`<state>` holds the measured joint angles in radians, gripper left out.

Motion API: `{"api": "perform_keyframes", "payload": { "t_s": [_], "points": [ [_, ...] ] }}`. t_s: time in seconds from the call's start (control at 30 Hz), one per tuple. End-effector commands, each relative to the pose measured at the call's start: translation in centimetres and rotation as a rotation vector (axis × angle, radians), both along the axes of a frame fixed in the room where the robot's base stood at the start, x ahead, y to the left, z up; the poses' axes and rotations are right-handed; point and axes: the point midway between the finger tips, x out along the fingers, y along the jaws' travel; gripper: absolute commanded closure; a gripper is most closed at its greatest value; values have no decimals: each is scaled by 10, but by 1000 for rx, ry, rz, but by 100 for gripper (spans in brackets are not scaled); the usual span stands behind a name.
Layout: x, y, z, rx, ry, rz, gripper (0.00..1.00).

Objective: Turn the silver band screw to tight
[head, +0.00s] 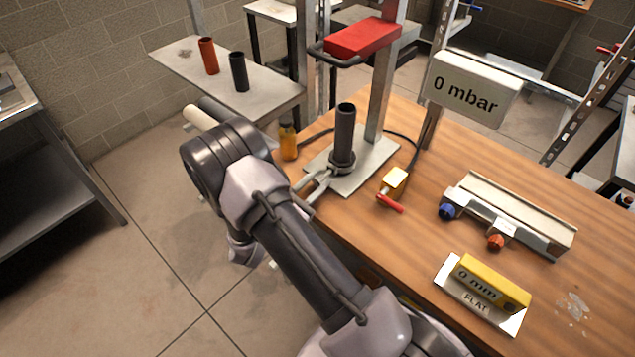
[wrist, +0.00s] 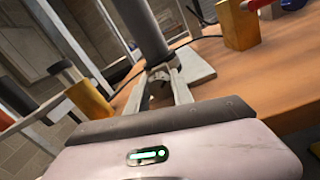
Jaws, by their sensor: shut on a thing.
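A dark upright tube (head: 345,130) stands on a grey metal plate (head: 372,172) near the bench's left corner. A silver band (head: 341,169) circles the tube's foot; its screw is small and mostly hidden between my fingers. My gripper (head: 326,178) reaches in from the lower left, low beside the tube, its fingertips at the band. In the wrist view my gripper (wrist: 163,84) has its two fingers closed on the small silver band screw (wrist: 160,73), right in front of the dark tube (wrist: 143,32). I cannot tell how far the screw is turned.
A red press head (head: 363,39) hangs above the tube. An amber bottle (head: 288,141) stands left of the plate, a yellow valve with red lever (head: 394,182) to its right. A sign (head: 468,88) reads "0 mbar". A yellow gauge block (head: 491,283) reads "0 mm".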

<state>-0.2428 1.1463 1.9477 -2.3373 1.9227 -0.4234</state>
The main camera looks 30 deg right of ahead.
Motion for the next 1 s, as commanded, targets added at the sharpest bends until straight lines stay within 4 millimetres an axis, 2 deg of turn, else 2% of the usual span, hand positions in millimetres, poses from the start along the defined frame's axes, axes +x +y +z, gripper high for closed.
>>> {"api": "perform_keyframes", "payload": {
  "t_s": [0.4,0.87,0.9,1.0],
  "points": [
    [1,1,0,53,-148,3,100],
    [1,1,0,58,-161,4,100],
    [1,1,0,58,-161,4,66],
    [1,0,0,59,-161,3,51]
  ]
}}
